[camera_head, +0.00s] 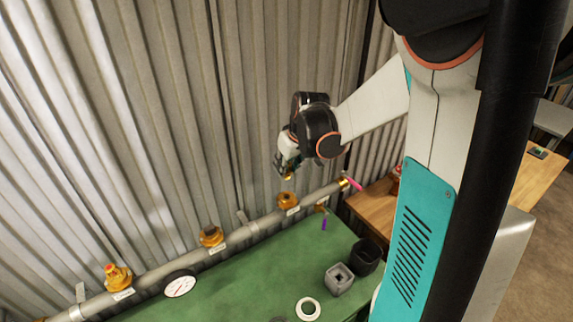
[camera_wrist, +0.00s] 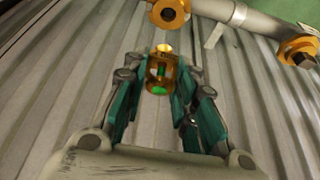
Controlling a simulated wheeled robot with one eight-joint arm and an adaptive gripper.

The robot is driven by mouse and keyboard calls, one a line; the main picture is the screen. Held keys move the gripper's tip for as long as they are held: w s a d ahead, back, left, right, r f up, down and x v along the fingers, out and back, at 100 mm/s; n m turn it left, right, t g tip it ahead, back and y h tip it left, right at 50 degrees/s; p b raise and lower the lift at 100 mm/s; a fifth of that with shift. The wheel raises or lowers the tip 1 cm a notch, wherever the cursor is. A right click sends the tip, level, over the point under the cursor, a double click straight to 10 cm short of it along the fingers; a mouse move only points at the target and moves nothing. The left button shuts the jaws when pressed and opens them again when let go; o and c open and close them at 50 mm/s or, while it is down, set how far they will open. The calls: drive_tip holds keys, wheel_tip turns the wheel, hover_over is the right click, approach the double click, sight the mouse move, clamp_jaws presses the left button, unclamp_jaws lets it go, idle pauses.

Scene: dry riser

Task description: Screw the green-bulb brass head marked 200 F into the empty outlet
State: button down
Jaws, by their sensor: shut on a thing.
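My gripper (camera_wrist: 160,85) is shut on a brass head (camera_wrist: 161,62) with a green bulb inside its frame. Its marking is not readable. In the head view my gripper (camera_head: 284,172) points down, with the head's brass end (camera_head: 288,178) at its tip, just above and apart from a brass outlet (camera_head: 288,200) on the grey pipe. In the wrist view, a brass outlet ring (camera_wrist: 168,12) with a dark round centre lies beyond the head's tip. I cannot tell how deep its opening is.
A green bench (camera_head: 240,280) holds a grey block (camera_head: 339,279), a dark cup (camera_head: 367,256) and a white ring (camera_head: 308,309). A corrugated wall stands behind.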

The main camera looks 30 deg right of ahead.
sight(289, 176)
drive_tip(key=shift+f, duration=0.1)
drive_tip(key=shift+f+b, duration=2.4)
drive_tip(key=shift+f, duration=0.3)
drive_tip(key=shift+f+b, duration=1.65)
drive_tip(key=m+h, duration=0.1)
drive_tip(key=m, duration=0.2)
drive_tip(key=shift+a, duration=0.1)
drive_tip(key=shift+m+h+b, duration=0.45)
drive_tip(key=shift+m+h, duration=0.15)
drive_tip(key=shift+m, duration=0.8)
